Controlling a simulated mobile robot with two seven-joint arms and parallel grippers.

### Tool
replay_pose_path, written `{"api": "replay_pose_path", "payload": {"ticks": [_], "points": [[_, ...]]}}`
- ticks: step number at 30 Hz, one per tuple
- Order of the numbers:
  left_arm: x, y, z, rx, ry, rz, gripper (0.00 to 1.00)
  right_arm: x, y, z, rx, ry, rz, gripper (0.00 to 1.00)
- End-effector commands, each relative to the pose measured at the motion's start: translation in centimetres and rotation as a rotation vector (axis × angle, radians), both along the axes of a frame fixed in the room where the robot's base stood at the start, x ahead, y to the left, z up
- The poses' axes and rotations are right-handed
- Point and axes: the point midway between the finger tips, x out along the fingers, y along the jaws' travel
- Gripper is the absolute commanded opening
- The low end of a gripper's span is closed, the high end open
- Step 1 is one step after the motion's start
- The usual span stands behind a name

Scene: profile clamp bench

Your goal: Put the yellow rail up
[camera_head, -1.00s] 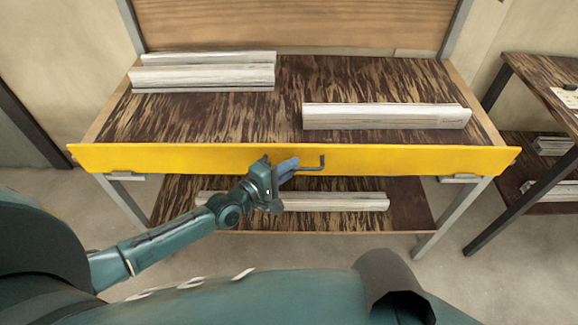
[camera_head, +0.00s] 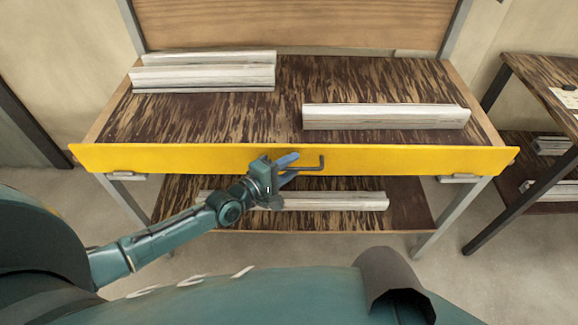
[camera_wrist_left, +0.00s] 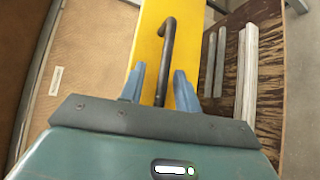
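The yellow rail (camera_head: 400,160) runs across the whole front edge of the bench. Its dark bent handle (camera_head: 318,165) sits near the middle of its front face. My left gripper (camera_head: 294,167) is at the left end of this handle, in front of the rail. In the left wrist view the two blue fingers (camera_wrist_left: 159,84) stand apart, with the dark handle (camera_wrist_left: 167,55) running between them against the yellow face (camera_wrist_left: 150,30). A gap shows beside the handle, so the fingers are not closed on it. My right gripper is not in view.
Pale profiles lie on the bench top at back left (camera_head: 205,76) and at right (camera_head: 385,116). Another profile (camera_head: 335,201) lies on the lower shelf, behind my left arm. Metal brackets (camera_head: 465,178) sit under the rail ends. A second table (camera_head: 535,85) stands at right.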

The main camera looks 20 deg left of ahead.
Motion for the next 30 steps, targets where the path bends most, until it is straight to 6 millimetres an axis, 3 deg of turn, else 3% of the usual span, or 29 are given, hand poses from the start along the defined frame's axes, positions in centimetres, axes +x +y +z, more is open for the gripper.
{"api": "replay_pose_path", "payload": {"ticks": [8,21,30], "points": [[-0.8,0.4,0.0,0.001,0.003,0.000,0.32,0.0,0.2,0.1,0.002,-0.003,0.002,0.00],[-8.7,4.9,1.3,0.004,0.004,-0.002,0.32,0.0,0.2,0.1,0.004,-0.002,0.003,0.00],[-11.2,6.4,2.0,0.001,0.000,0.000,0.32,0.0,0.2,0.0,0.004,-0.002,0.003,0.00]]}}
